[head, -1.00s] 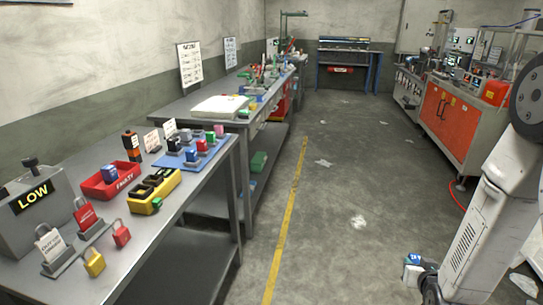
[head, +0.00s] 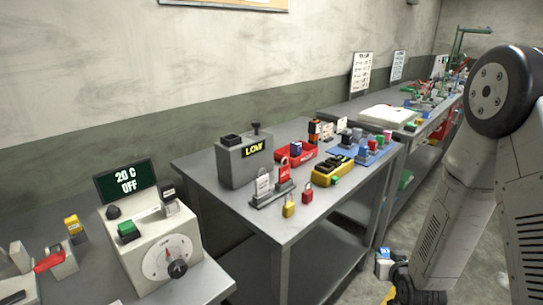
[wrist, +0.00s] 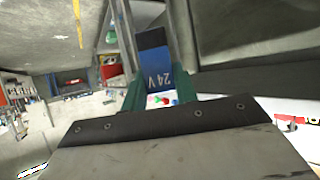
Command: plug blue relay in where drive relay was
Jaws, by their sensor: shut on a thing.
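My gripper (wrist: 156,88) is shut on the blue relay (wrist: 154,62), marked 24 V, in the wrist view; its green fingers clasp the sides. In the head view my gripper (head: 388,270) hangs low at the right of the near bench, with a small blue and white piece of the relay (head: 382,254) showing. It is clear of the benches. I cannot tell which socket held the drive relay. A red tray (head: 308,156), marked FAULTY in the earlier view, holds a dark blue block (head: 296,148).
A grey box reading LOW (head: 243,160), padlocks (head: 289,209) and a yellow block (head: 333,173) stand on the near bench (head: 250,215). Several coloured relays stand on a blue mat (head: 375,156). A dial controller (head: 165,255) reading 20 C OFF sits at front left. Floor shows at right.

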